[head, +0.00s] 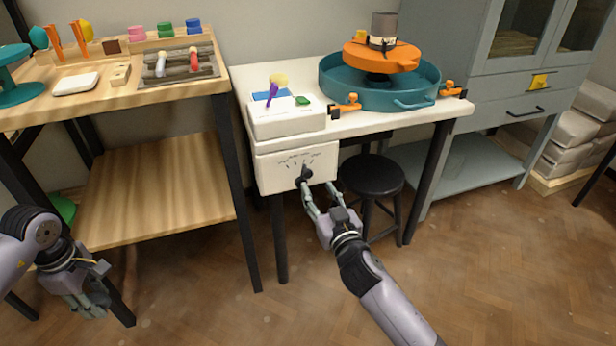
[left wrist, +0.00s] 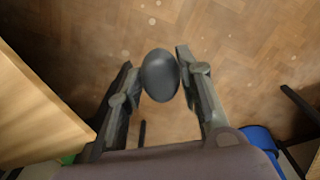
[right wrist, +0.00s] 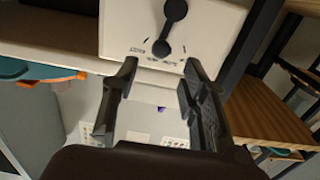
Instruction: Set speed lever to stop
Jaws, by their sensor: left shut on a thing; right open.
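The dark speed lever (head: 304,175) is on the front of a white control box (head: 270,171) under the wheel table. An arc of marks lies above it; the labels are too small to read. The lever also shows in the right wrist view (right wrist: 168,30), beyond my fingertips. My right gripper (head: 316,190) is open, just below and right of the lever, its fingers pointing at it. In the right wrist view, nothing is between its fingers (right wrist: 160,72). My left gripper (head: 82,303) is low at the left, shut on a dark rounded object (left wrist: 160,76).
A teal basin (head: 345,100) with an orange wheel head stands on the white table. A black stool (head: 371,176) is right of my right gripper. A wooden shelf table (head: 160,185) stands beside my left arm. Open floor lies in front.

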